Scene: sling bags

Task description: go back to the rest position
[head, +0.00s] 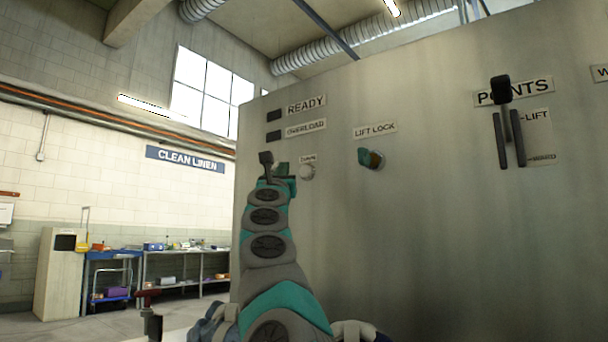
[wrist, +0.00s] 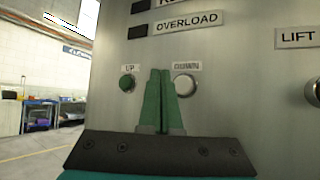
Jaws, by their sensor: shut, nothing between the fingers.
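My gripper (head: 283,168) is at the end of my raised arm, in front of the grey control panel (head: 430,240) in the head view. In the wrist view, its two green fingers (wrist: 159,74) are pressed together with nothing between them. They point at the panel between a green UP button (wrist: 127,83) and a white DOWN button (wrist: 184,86). I cannot tell the exact gap to the panel. In the head view the DOWN button (head: 307,172) shows just right of my gripper, and the UP button is hidden behind it.
A LIFT LOCK knob (head: 372,159) and a dark-handled lever (head: 502,92) stick out of the panel to the right. Dark READY and OVERLOAD indicators (head: 274,125) sit above my gripper. Open floor, a cabinet (head: 58,272) and a workbench (head: 185,254) lie to the left.

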